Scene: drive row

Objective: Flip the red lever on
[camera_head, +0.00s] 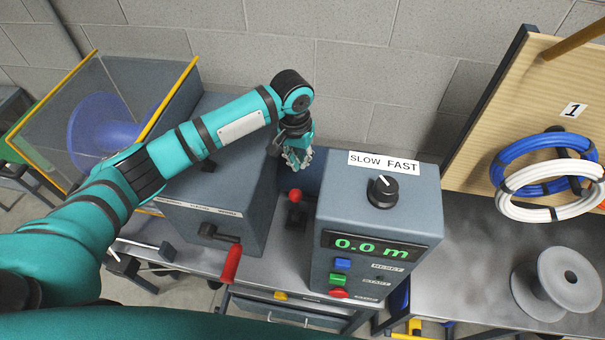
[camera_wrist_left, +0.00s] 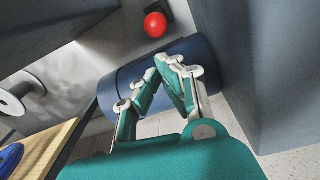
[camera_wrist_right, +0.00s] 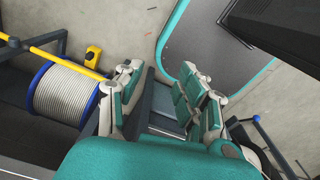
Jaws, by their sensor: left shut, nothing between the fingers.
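A small lever with a red ball knob (camera_head: 295,195) stands on a dark base between two grey housings. The red knob also shows in the left wrist view (camera_wrist_left: 155,25), near the top. My left gripper (camera_head: 297,158) is shut and empty, pointing down above and behind the knob in the head view. In the left wrist view its fingertips (camera_wrist_left: 168,62) meet a little below the knob in the picture, apart from it. My right gripper (camera_wrist_right: 165,85) shows only in its own wrist view. Its fingers are spread, with nothing between them.
The control box (camera_head: 375,220) with a dial, a "0.0 m" display and buttons stands right of the lever. The left housing (camera_head: 235,205) has a red-handled crank (camera_head: 231,263). A dark blue cylinder (camera_wrist_left: 160,75) lies behind the fingers. A grey spool (camera_head: 565,280) stands right.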

